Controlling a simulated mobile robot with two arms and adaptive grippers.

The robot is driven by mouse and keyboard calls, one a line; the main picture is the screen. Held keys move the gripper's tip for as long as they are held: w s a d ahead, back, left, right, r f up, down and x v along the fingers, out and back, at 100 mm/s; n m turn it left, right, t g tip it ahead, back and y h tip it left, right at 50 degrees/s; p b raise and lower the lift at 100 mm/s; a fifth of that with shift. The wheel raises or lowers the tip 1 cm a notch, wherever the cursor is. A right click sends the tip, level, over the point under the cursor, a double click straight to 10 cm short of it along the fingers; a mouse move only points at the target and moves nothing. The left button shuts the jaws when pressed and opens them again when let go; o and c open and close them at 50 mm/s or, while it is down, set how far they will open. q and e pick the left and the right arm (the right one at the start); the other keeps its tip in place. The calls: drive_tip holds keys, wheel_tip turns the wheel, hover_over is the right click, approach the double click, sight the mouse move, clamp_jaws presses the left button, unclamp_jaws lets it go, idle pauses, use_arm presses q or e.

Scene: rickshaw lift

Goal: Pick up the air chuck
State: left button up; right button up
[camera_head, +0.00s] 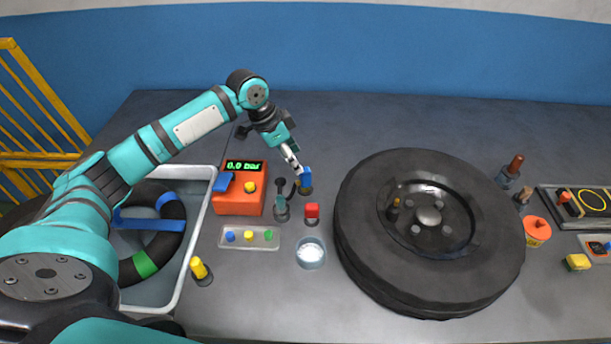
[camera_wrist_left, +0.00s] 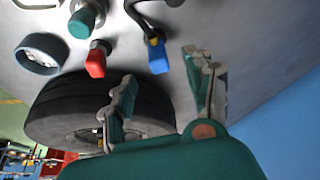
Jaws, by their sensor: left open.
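The air chuck appears to be the blue-ended piece (camera_head: 306,178) with a dark hose, on the table just right of the orange gauge box (camera_head: 240,195), whose display reads 0.0 bar. It also shows in the left wrist view as a blue block (camera_wrist_left: 157,55) with a yellow band. My left gripper (camera_head: 292,158) is just above and left of it in the head view. Its two fingers (camera_wrist_left: 160,66) are spread, with the blue end just beyond the tips; contact cannot be told. My right gripper is not seen.
A green-topped piece (camera_head: 281,195) and a red-topped piece (camera_head: 312,211) stand close by. A small tray (camera_head: 232,246), clear cup (camera_head: 310,254) and yellow-topped piece (camera_head: 199,268) lie nearer. A large tyre (camera_head: 365,255) fills the right. A grey bin (camera_head: 195,245) stands left. The back of the table is clear.

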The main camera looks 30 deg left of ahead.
sight(305, 175)
use_arm(q)
drive_tip(key=x, duration=0.3)
drive_tip(key=shift+d+f, duration=0.1)
drive_tip(key=shift+f, duration=0.05)
drive_tip(key=p+x, duration=0.1)
drive_tip(key=x, duration=0.2)
drive_tip(key=shift+w+d+f+p, duration=0.1)
drive_tip(key=shift+d+f+p, duration=0.15)
drive_tip(key=shift+d+p, duration=0.05)
drive_tip(key=shift+w+d+f, duration=0.1)
drive_tip(key=shift+w+f, duration=0.1)
drive_tip(key=shift+f, duration=0.35)
clamp_jaws()
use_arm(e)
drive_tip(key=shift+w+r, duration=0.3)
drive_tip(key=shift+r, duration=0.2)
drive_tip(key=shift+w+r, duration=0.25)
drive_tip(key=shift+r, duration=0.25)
use_arm(q)
drive_tip(key=shift+r, duration=0.1)
